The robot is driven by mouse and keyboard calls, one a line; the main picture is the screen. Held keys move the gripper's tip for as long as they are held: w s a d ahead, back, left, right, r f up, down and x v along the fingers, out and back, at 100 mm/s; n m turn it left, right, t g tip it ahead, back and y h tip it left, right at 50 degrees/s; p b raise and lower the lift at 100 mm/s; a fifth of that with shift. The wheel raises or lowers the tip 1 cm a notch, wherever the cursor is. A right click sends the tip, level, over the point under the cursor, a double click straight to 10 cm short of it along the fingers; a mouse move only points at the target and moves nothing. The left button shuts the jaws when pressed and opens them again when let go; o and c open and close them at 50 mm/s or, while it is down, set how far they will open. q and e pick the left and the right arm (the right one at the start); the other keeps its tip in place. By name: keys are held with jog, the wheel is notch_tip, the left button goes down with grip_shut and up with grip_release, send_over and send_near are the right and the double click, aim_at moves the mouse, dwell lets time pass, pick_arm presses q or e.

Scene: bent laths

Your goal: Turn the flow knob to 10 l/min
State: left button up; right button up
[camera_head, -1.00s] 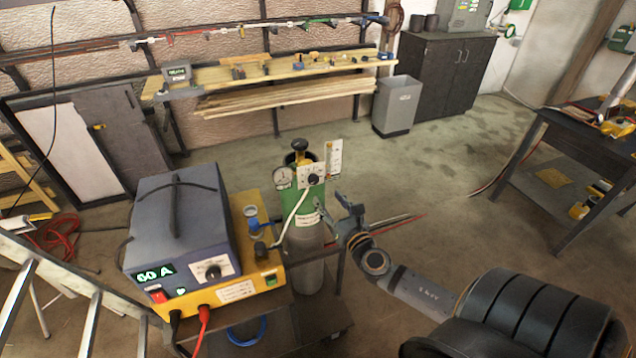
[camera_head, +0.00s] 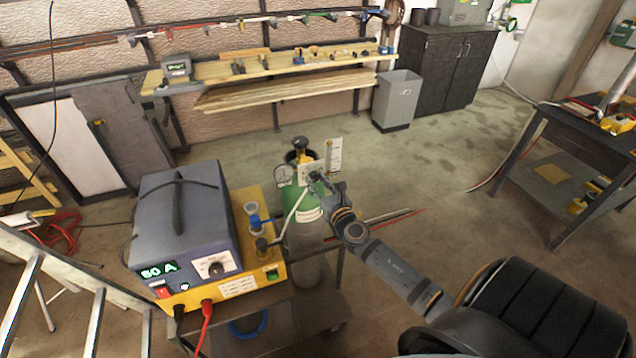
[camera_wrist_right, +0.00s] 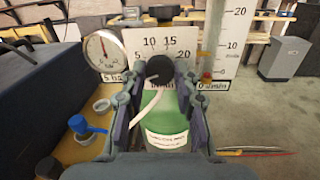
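The flow knob (camera_wrist_right: 159,69) is black and round, in front of a white dial plate (camera_wrist_right: 181,45) marked 5, 10, 15 and 20. Its pointer cannot be made out. The plate is on the green gas cylinder (camera_head: 305,212). My right gripper (camera_wrist_right: 157,88) is open, a finger on each side just below the knob; I cannot tell whether either touches it. In the head view the right gripper (camera_head: 322,184) covers the knob. A clear flow tube (camera_wrist_right: 214,35) with a 0 to 20 scale stands to the right. My left gripper is out of view.
A round pressure gauge (camera_wrist_right: 103,50) sits left of the dial plate. The grey welding power unit (camera_head: 180,215) stands on a yellow base (camera_head: 245,289) left of the cylinder. A dark work table (camera_head: 575,140) is at the right. Open floor lies between.

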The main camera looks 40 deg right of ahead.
grip_shut()
jog(key=m+b, duration=0.1)
jog(key=m, duration=0.1)
jog(key=m+b, duration=0.2)
jog(key=shift+f+b, duration=0.3)
jog(key=m+b, duration=0.3)
jog(key=m, duration=0.1)
jog(key=shift+m+t+b, duration=0.3)
jog(key=shift+m+b, duration=0.05)
jog(key=shift+m, duration=0.05)
jog(key=m+b, duration=0.3)
jog(key=m, duration=0.1)
jog(key=shift+m+h, duration=0.3)
jog(key=shift+h, duration=0.1)
jog(key=shift+m+h+b, duration=0.3)
jog(key=shift+m+b, duration=1.1)
jog(key=shift+m, duration=1.3)
